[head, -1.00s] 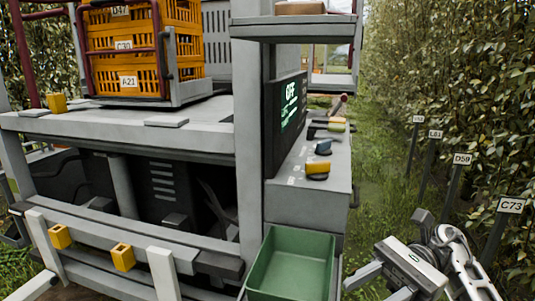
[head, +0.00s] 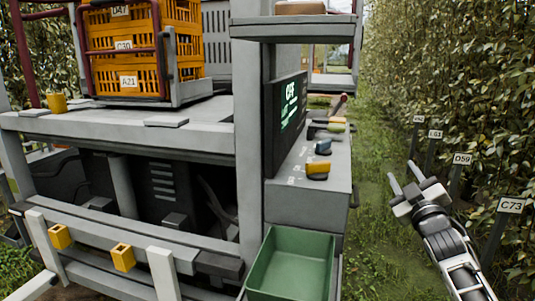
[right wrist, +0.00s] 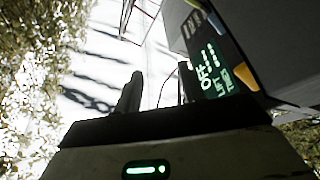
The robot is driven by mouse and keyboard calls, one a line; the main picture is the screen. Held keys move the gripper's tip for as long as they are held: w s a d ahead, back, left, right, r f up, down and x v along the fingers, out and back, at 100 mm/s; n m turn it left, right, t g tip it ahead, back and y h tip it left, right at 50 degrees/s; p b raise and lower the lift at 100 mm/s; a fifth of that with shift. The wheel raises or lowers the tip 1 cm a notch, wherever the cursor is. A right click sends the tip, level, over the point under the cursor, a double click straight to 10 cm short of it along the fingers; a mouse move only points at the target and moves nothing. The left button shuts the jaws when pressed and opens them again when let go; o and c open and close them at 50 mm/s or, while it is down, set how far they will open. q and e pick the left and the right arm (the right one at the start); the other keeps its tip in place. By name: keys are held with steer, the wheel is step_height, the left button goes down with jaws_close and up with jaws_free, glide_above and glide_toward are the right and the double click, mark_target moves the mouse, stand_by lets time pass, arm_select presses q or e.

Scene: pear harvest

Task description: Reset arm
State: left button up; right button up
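My right gripper (head: 403,176) is raised on the right side of the head view, over the grass between the machine and the hedge. Its two fingers point up and away and stand apart, with nothing between them. In the right wrist view the two dark fingers (right wrist: 158,92) are also spread and empty. My left gripper is not in the head view.
A grey machine carries a green bin (head: 290,265), a control console with a lit screen (head: 288,110), and orange crates (head: 180,45) on its deck (head: 110,125). The grass lane (head: 375,215) is open.

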step_height(320, 180, down, 8)
steer(key=d+m+g+h, duration=0.2)
steer(key=d+m+g, duration=0.1)
steer(key=m+g, duration=0.3)
steer(key=s+a+f+g+y, duration=0.1)
steer(key=s+a+f, duration=0.4)
steer(key=f, duration=0.2)
steer(key=s+a+f+y, duration=0.1)
steer(key=s+a+f, duration=0.35)
steer(key=f, duration=0.25)
steer(key=s+a+f+g+y, duration=0.1)
steer(key=s+a+f, duration=0.2)
steer(key=s, duration=0.6)
steer(key=s+a+f+g+y, duration=0.1)
steer(key=s+a+f, duration=0.2)
steer(key=s, duration=0.6)
steer(key=s+a+f+g, duration=0.1)
steer(key=s+a+f, duration=0.2)
steer(key=s, duration=0.6)
steer(key=a, duration=0.2)
steer(key=shift+s+a+g+y, duration=0.35)
steer(key=shift+s+g+y, duration=0.05)
steer(key=shift+f, duration=0.1)
steer(key=shift+c, duration=0.4)
